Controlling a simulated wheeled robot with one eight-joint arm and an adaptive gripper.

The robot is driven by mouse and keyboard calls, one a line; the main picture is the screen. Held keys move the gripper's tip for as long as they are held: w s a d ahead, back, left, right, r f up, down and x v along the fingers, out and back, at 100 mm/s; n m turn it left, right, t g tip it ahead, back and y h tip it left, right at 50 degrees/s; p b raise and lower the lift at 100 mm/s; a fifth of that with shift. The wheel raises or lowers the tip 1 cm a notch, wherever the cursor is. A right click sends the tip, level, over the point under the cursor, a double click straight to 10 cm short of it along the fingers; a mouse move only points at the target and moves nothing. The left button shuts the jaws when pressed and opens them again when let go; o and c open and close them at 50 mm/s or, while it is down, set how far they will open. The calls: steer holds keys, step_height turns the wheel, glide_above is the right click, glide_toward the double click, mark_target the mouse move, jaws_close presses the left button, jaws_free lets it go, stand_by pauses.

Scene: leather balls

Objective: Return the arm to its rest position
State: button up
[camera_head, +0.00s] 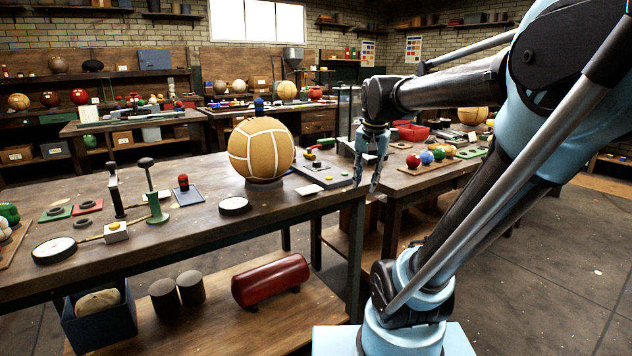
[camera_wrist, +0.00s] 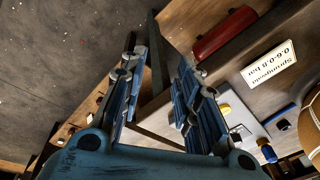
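My arm rises from its base at the lower right of the head view and reaches over toward the workbench (camera_head: 290,205). My gripper (camera_head: 366,186) hangs pointing down near the bench's right end, right of the tan ball (camera_head: 261,149). In the wrist view my gripper (camera_wrist: 158,70) has its two blue fingers well apart with nothing between them. The tan ball with white seams sits on a dark ring on the bench, apart from my gripper. Its edge shows at the right of the wrist view (camera_wrist: 310,130).
A second bench (camera_head: 405,184) with coloured balls stands behind my arm. A pump (camera_head: 153,192) and gauges stand on the near bench. Open floor lies at the right.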

steer(key=s+d+f+n, duration=0.4)
steer(key=s+f+n, duration=0.1)
steer(key=s+f, duration=1)
step_height(320, 180, down, 2)
steer(key=shift+s+d+f+h, duration=0.2)
steer(key=shift+h, duration=0.1)
steer(key=shift+w+f, duration=0.2)
steer(key=shift+w, duration=0.25)
